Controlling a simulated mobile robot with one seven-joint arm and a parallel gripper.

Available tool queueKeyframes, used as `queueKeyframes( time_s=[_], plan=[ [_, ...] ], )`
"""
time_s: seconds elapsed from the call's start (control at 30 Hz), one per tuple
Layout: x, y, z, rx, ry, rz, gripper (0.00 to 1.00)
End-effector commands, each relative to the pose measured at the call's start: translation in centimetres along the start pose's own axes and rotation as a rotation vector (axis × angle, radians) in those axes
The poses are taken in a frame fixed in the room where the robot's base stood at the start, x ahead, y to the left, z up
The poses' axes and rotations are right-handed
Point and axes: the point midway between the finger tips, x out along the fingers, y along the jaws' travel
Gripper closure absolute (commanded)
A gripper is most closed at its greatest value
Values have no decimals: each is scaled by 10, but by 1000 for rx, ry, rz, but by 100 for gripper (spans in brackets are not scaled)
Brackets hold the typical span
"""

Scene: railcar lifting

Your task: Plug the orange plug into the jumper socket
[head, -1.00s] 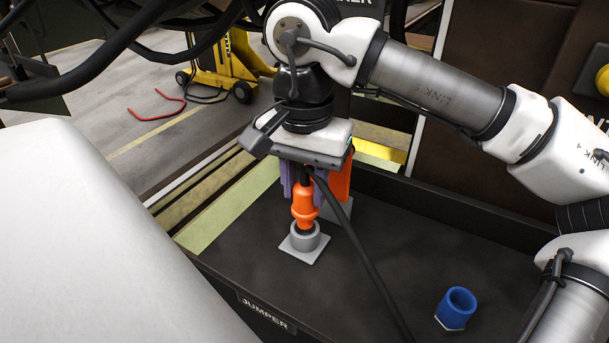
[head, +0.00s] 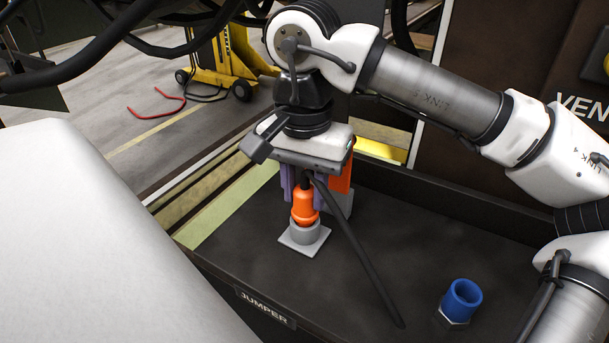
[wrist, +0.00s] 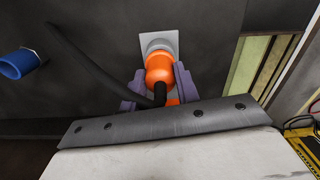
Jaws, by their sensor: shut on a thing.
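The orange plug (head: 304,206) stands upright with its lower end inside the grey round socket (head: 304,236) on a square plate, in the dark tray labelled JUMPER. In the wrist view the orange plug (wrist: 159,70) meets the grey socket (wrist: 160,44). My gripper (head: 301,192) has its purple fingers closed around the upper part of the plug; in the wrist view the fingers (wrist: 158,88) lie on both sides of it. A black cable (head: 355,250) runs from the plug's top down across the tray. How deep the plug sits inside the socket is hidden.
A blue socket (head: 461,301) stands at the tray's right front. An orange object (head: 340,176) and another grey socket (head: 338,207) are partly hidden behind my gripper. The tray's dark wall (head: 440,210) rises behind. A large white rounded surface (head: 90,240) fills the left.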

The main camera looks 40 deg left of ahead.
Motion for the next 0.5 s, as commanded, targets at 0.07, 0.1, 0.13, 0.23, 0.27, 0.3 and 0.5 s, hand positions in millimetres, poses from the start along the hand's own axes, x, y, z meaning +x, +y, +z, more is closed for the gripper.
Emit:
queueKeyframes(
  time_s=[0.07, 0.1, 0.13, 0.23, 0.27, 0.3, 0.5],
  plan=[
    [3, 0, 0, 0, 0, 0, 95],
    [4, 0, 0, 0, 0, 0, 95],
    [5, 0, 0, 0, 0, 0, 95],
    [7, 0, 0, 0, 0, 0, 95],
    [8, 0, 0, 0, 0, 0, 95],
    [9, 0, 0, 0, 0, 0, 95],
    [9, 0, 0, 0, 0, 0, 53]
  ],
)
